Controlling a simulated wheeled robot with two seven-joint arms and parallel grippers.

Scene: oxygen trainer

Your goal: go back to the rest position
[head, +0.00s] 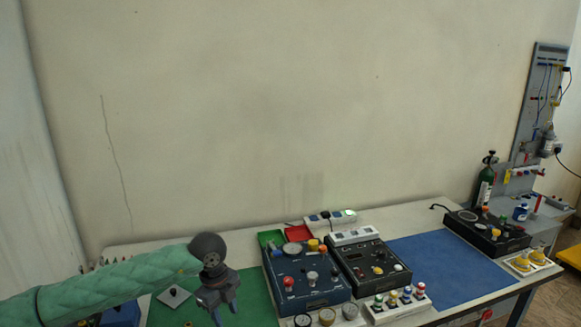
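My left arm (120,283) in a green padded sleeve comes in from the left, above the left part of the table. My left gripper (218,306), dark grey, points down over the green mat (256,294), left of the blue control box. Nothing can be made out in it, and its fingers are too small and dark to tell whether they are open. My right gripper is not in view.
A blue control box (330,287) and a black control box (352,269) stand mid-table. The blue mat (440,262) has a clear area. A black unit (487,232), yellow-topped parts (521,263) and a green cylinder (485,187) are at right.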

